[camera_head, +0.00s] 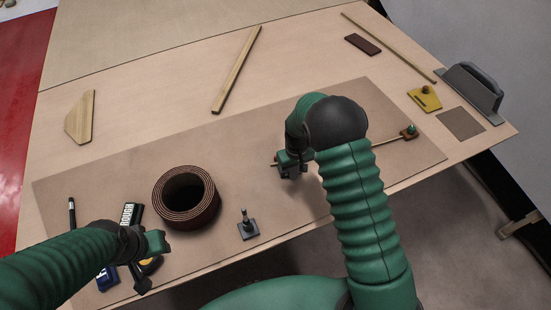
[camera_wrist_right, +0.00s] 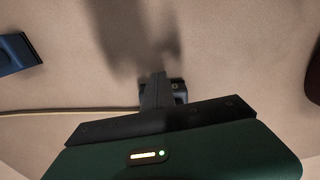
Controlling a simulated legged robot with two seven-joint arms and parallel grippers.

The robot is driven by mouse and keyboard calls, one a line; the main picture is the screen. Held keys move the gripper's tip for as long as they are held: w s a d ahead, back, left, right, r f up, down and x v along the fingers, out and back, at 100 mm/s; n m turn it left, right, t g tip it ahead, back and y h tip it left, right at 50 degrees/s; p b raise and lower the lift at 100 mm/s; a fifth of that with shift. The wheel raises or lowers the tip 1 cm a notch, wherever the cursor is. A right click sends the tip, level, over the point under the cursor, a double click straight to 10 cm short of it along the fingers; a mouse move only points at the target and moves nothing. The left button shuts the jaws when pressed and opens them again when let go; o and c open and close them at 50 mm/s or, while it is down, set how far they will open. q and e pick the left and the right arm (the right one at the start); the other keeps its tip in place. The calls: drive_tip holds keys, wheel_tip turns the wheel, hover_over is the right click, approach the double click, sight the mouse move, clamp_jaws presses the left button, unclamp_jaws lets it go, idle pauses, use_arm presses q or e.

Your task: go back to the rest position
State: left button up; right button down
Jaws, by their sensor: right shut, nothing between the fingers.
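My right gripper (camera_head: 290,168) is low over the brown mat (camera_head: 330,205), right of its middle, with my arm partly covering the view. In the right wrist view its fingers (camera_wrist_right: 157,82) are together with nothing between them. A thin pale rod (camera_head: 385,141) runs behind my right arm to a small brown block with a green knob (camera_head: 409,132). In the right wrist view the rod (camera_wrist_right: 60,112) passes beside the gripper; I cannot tell whether they touch. My left gripper (camera_head: 142,272) is low at the front left, among small tools; its fingers are unclear.
A brown abrasive roll (camera_head: 186,197) and a small dark post on a base (camera_head: 247,226) stand between my grippers. A black block marked ROUGH (camera_head: 131,213) lies by the left one. Wood strips (camera_head: 237,70), a yellow plate (camera_head: 425,98) and a grey handled tool (camera_head: 470,90) lie farther back.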

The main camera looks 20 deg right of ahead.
drive_tip(key=shift+w, duration=0.6)
drive_tip(key=shift+s+r, duration=0.1)
drive_tip(key=shift+s+r+p, duration=0.25)
drive_tip(key=shift+s+p, duration=0.25)
drive_tip(key=shift+s, duration=0.05)
drive_tip(key=shift+s+r+p, duration=0.25)
drive_tip(key=shift+s+p, duration=0.2)
drive_tip(key=shift+s, duration=0.5)
wheel_tip(320, 180, up, 8)
drive_tip(key=p, duration=0.6)
drive_tip(key=shift+f, duration=0.1)
